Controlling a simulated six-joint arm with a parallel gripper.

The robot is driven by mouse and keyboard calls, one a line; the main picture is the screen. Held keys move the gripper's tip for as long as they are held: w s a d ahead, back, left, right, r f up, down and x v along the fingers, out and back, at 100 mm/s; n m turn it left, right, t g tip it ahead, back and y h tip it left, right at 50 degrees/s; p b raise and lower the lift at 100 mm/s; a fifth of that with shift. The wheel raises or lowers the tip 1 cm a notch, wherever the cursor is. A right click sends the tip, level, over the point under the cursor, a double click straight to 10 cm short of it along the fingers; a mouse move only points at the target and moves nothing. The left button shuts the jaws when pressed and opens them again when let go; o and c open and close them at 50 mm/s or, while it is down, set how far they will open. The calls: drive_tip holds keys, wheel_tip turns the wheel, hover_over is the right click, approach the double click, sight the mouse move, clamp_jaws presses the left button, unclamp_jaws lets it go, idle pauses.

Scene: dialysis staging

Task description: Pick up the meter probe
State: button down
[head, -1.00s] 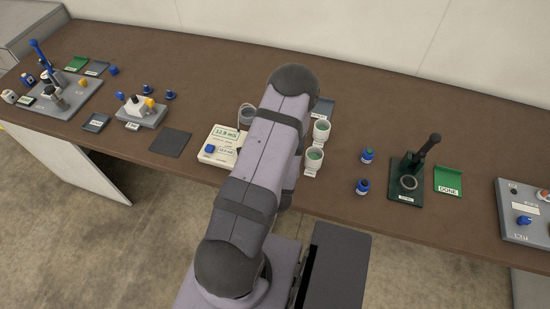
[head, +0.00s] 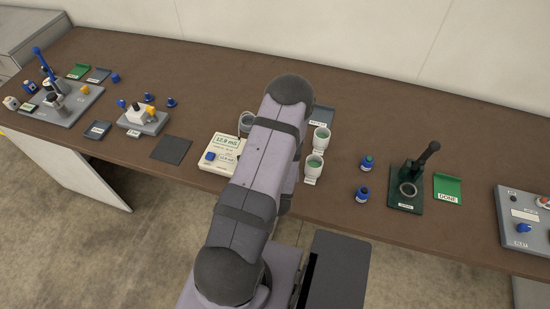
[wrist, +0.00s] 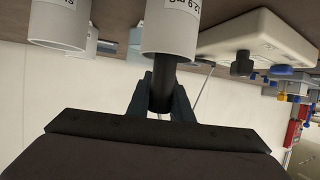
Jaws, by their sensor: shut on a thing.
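The meter probe (wrist: 163,82) is a black cylinder in the wrist view. My gripper (wrist: 160,100) is shut on it. The probe reaches to the mouth of a white cup (wrist: 170,30) with a printed label; whether its tip is inside the cup or behind its wall I cannot tell. The meter (head: 219,158) is a cream box with a lit display on the table in the head view; it also shows in the wrist view (wrist: 260,42). A thin cable hangs beside the probe. In the head view my arm hides the gripper and probe.
A second white cup (wrist: 60,22) stands left in the wrist view. Two cups with green contents, one upper (head: 321,139) and one lower (head: 314,167), stand right of my arm. Blue vials and a green press (head: 405,201) lie further right.

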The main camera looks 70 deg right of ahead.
drive_tip(key=shift+r, duration=0.2)
wheel_tip(320, 180, up, 10)
drive_tip(key=b, duration=0.1)
drive_tip(key=shift+f, duration=0.2)
idle(0.6)
